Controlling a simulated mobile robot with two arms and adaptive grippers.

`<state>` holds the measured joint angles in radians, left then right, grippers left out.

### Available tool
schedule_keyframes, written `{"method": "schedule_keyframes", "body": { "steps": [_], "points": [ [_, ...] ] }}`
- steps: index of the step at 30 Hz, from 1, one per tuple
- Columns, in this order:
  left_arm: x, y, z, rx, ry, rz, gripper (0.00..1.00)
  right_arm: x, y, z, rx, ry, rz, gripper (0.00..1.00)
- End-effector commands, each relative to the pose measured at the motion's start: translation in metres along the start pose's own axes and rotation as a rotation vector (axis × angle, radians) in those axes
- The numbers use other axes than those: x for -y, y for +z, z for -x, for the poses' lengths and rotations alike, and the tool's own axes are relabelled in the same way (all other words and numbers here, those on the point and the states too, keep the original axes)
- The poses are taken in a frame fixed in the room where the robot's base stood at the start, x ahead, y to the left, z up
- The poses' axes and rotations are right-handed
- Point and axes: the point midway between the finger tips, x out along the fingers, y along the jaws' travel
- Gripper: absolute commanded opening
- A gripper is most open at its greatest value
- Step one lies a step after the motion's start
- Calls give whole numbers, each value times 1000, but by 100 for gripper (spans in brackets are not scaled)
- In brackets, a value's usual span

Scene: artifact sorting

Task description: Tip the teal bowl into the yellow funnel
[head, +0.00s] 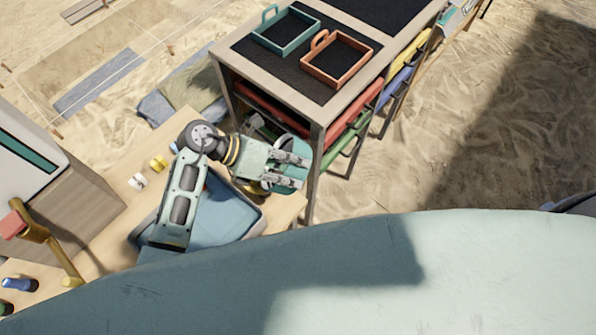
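The teal bowl (294,185) is at the right end of the wooden table, partly hidden under my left gripper. My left gripper (298,171) reaches over it from the left. Its two fingers stand apart, and teal shows between and around them. I cannot tell whether they press on the bowl or only overlap it in the picture. My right gripper is not in view.
A blue-grey tray (257,224) lies under my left arm. A rack (290,95) behind carries a teal tray (285,52) and an orange tray (312,73). Small yellow pieces (158,163) and a wooden box (75,205) are at left. Open sand lies right.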

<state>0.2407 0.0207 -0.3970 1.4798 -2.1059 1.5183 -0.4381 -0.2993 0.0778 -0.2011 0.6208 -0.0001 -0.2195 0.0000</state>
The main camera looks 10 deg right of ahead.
Motion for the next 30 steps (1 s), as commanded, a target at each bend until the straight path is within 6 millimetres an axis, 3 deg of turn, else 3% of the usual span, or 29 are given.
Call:
{"method": "schedule_keyframes", "body": {
  "steps": [30],
  "points": [
    [-20, -7, 26, 148, -255, 42, 0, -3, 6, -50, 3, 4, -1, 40]
  ]
}}
